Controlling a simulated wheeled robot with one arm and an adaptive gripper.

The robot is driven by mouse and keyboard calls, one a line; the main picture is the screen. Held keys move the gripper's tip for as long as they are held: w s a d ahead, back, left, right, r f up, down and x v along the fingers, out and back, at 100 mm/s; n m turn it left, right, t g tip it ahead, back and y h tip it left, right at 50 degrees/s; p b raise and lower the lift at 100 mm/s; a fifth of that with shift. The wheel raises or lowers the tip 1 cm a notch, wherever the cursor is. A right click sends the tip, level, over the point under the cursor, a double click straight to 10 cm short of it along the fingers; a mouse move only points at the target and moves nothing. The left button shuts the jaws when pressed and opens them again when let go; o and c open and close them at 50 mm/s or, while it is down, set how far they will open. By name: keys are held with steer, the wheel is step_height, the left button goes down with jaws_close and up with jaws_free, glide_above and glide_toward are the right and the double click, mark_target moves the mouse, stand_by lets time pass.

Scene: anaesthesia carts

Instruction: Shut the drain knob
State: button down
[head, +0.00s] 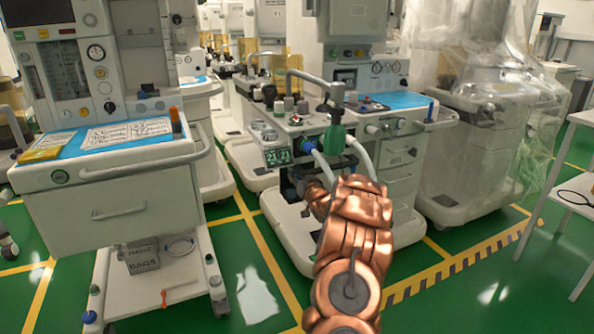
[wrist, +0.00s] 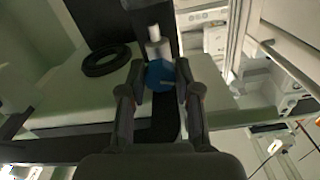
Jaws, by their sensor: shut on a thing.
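In the wrist view a blue knob (wrist: 160,75) sits between the two fingertips of my gripper (wrist: 160,82), with a pale cylindrical stem (wrist: 155,42) just beyond it. My gripper is shut on this knob, a finger on each side. In the head view my copper-coloured arm reaches to the front of the middle anaesthesia cart (head: 395,187), below its green display. There my gripper (head: 304,180) is small and partly hidden by the arm, and the knob it holds cannot be made out. I cannot tell the knob's turn angle.
A black ring (wrist: 106,60) lies left of the knob in the wrist view. Another cart (head: 110,205) with a drawer stands at left, a plastic-covered cart (head: 490,130) at right. Green floor is clear in front.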

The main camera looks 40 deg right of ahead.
steer(key=m+p, duration=0.2)
steer(key=p, duration=0.3)
steer(key=shift+r+m, duration=0.15)
steer(key=shift+m, duration=0.25)
steer(key=c, duration=0.8)
jaws_free()
steer(key=shift+s+a, duration=0.1)
steer(key=shift+s, duration=0.35)
steer(key=v, duration=1.1)
